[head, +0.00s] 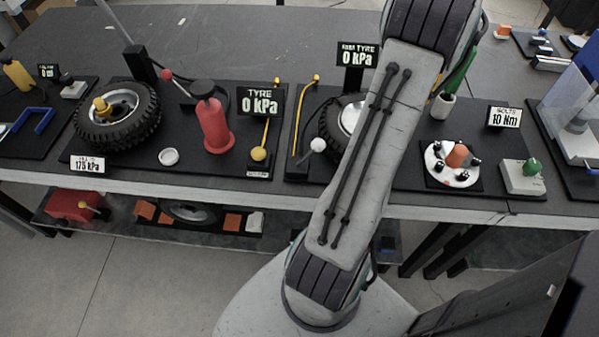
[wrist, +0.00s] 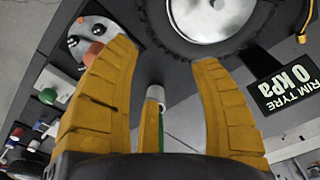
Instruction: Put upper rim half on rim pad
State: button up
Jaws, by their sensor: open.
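A pale round disc (head: 436,172) with an orange knob (head: 457,155) and several dark bolts lies on a black square pad (head: 477,185), right of my arm. It looks like a rim half, but I cannot tell whether it is the upper one. In the wrist view the disc (wrist: 85,32) is at upper left, partly behind the left finger. A tyre with a silver rim (head: 349,118) is partly hidden by my arm; its rim (wrist: 212,12) shows at the top of the wrist view. My gripper (wrist: 163,52) is open, its yellow fingers apart with nothing gripped. The head view does not show the fingers.
A white holder (head: 443,106) with a green tool stands by my arm, and shows between the fingers in the wrist view. Signs, a second tyre (head: 118,115), a red pump-like thing (head: 213,125) and a green-knobbed box (head: 523,178) crowd the bench.

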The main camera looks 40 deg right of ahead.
jog(key=w+a+r+n+t, duration=0.1)
jog(key=w+a+r+n, duration=0.15)
jog(key=w+a, duration=0.45)
jog(key=w+a+r+n, duration=0.1)
jog(key=w+a+n, duration=0.15)
jog(key=a, duration=0.75)
jog(key=w+a+r+n+t, duration=0.1)
jog(key=w+a+r+n, duration=0.2)
jog(key=a, duration=0.6)
jog(key=s+a+f+n, duration=0.2)
jog(key=s+a+n, duration=0.1)
jog(key=a, duration=0.6)
jog(key=s+a+f+n+t, duration=0.1)
jog(key=s+a+n, duration=0.3)
jog(key=a, duration=0.6)
jog(key=shift+s+f+y, duration=0.15)
jog(key=shift+f+y, duration=0.15)
jog(key=shift+f, duration=0.45)
